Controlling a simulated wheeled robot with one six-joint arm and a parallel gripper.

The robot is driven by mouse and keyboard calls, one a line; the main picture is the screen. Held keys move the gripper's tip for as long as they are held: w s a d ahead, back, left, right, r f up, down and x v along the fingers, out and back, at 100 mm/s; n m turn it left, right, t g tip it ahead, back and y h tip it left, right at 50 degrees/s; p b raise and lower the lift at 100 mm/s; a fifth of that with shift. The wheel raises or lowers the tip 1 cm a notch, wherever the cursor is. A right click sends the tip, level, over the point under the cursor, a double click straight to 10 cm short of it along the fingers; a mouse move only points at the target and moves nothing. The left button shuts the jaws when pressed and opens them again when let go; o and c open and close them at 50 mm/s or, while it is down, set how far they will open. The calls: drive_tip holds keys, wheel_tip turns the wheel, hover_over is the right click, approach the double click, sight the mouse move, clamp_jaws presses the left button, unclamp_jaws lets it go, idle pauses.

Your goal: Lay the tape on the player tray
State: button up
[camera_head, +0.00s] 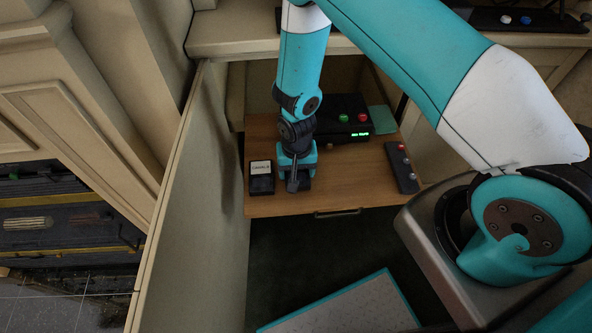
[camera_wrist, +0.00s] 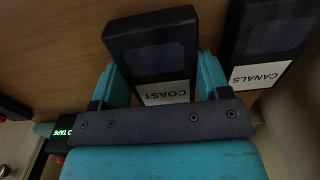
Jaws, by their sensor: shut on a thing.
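My gripper (camera_head: 298,181) is low over the wooden surface (camera_head: 325,201), and its fingers also show in the wrist view (camera_wrist: 162,82). It is shut on a black tape (camera_wrist: 152,45) with a white label reading COAST, one finger on each side. A second black tape labelled CANALS (camera_wrist: 270,45) lies beside it, apart from the fingers; it shows left of my gripper in the head view (camera_head: 261,178). The black player (camera_head: 343,117) with red and green buttons and a green display stands behind my gripper. I cannot tell which part is its tray.
A flat teal piece (camera_head: 383,120) lies at the player's right. A dark remote-like bar (camera_head: 402,167) lies at the wooden surface's right edge. A cream panel (camera_head: 198,195) stands close on the left. A grey board with teal edges (camera_head: 345,308) is in front, lower down.

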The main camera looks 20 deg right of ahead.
drive_tip(key=shift+f, duration=0.25)
drive_tip(key=shift+f, duration=0.25)
drive_tip(key=o, duration=1)
drive_tip(key=shift+r, duration=0.1)
drive_tip(key=shift+c, duration=0.2)
